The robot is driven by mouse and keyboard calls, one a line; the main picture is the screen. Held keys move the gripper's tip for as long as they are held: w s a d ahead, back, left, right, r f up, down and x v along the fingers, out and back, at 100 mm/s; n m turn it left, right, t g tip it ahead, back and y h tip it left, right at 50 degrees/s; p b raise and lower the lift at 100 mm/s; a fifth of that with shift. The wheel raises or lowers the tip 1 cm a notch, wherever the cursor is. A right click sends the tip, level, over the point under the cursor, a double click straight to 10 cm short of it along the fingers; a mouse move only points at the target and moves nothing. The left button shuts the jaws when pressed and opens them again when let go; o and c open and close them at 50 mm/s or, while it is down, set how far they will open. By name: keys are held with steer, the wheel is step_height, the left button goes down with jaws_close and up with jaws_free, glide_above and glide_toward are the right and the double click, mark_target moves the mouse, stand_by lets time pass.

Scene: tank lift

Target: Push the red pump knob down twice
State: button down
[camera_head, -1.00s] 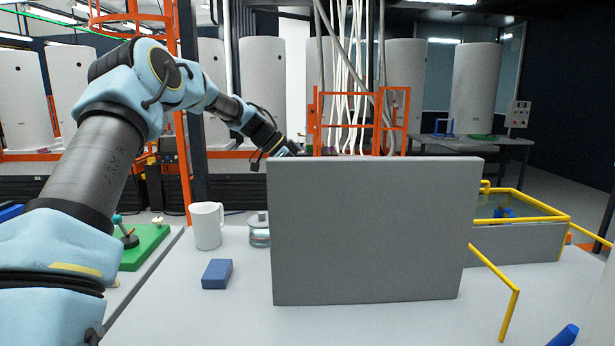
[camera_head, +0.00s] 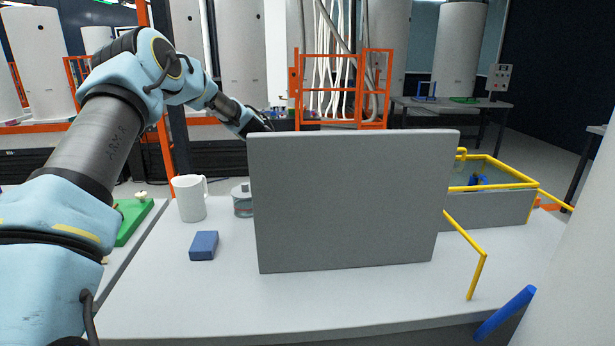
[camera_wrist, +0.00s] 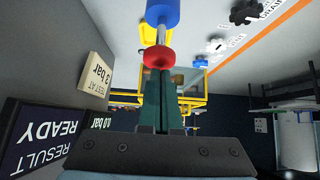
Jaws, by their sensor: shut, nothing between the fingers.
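The red pump knob (camera_wrist: 159,57) shows in the wrist view on a short metal rod, with a blue cylinder (camera_wrist: 162,12) at the rod's other end. My gripper (camera_wrist: 160,72) has its two dark green fingers shut together and empty. The fingertips lie right at the red knob in the picture; I cannot tell whether they touch it. In the head view my arm reaches behind a grey upright panel (camera_head: 345,200), which hides the knob and my fingertips.
In the wrist view, signs read "RESULT READY" (camera_wrist: 40,140) and "TEST AT 3 bar" (camera_wrist: 95,78), upside down. In the head view a white mug (camera_head: 188,198), blue block (camera_head: 204,245) and yellow-railed tank (camera_head: 490,205) stand on the table.

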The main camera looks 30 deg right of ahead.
steer(key=shift+f+b, duration=2.35)
steer(key=shift+f, duration=0.1)
steer(key=shift+a, duration=0.1)
